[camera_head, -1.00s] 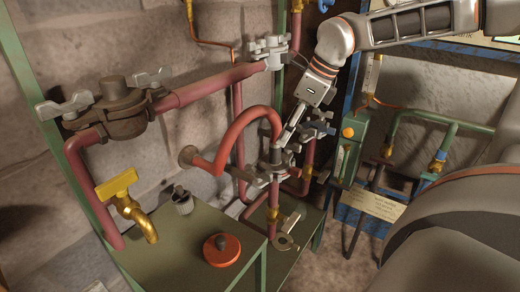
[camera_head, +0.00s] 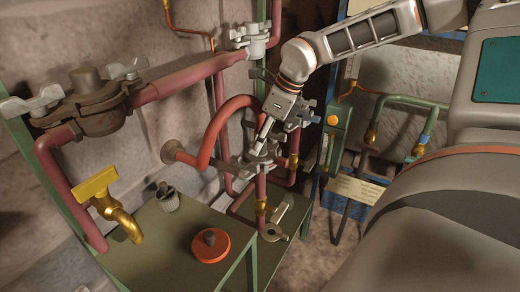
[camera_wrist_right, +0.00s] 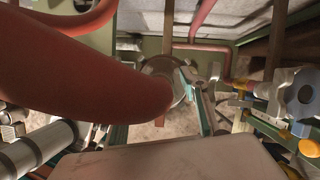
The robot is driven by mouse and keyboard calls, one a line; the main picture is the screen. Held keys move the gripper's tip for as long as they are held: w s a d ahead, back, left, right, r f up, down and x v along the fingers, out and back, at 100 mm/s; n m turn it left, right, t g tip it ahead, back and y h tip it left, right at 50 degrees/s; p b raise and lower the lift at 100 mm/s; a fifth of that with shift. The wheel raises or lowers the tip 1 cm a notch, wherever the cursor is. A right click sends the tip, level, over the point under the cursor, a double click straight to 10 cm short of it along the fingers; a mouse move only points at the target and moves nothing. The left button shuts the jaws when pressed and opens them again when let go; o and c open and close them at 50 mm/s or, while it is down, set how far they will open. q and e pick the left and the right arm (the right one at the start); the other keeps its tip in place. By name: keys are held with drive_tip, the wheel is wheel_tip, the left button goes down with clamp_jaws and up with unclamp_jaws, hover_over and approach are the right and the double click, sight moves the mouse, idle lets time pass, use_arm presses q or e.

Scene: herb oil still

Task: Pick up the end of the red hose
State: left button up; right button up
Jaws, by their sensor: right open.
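The red hose (camera_head: 213,128) arches up from a round flange on the wall and comes down to the right. Its free end is hidden behind my right gripper (camera_head: 263,141) in the head view. In the right wrist view the hose (camera_wrist_right: 95,72) fills the left side, and its end reaches the middle of the picture, close beside a finger of my open right gripper (camera_wrist_right: 190,98). The hose hides part of the gripper there. I cannot tell whether they touch. A metal clamp fitting (camera_head: 260,160) sits just below the fingers. My left gripper is out of view.
A green table (camera_head: 172,232) with an orange-red disc (camera_head: 210,245) and a small dark-topped jar (camera_head: 167,197) stands at the lower left. A yellow tap (camera_head: 110,205) and fixed red pipes (camera_head: 195,75) are close to the hose. A green box (camera_head: 335,138) stands right of the gripper.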

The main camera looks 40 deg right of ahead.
clamp_jaws()
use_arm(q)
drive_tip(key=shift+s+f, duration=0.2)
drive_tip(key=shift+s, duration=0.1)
use_arm(e)
drive_tip(key=shift+r, duration=0.15)
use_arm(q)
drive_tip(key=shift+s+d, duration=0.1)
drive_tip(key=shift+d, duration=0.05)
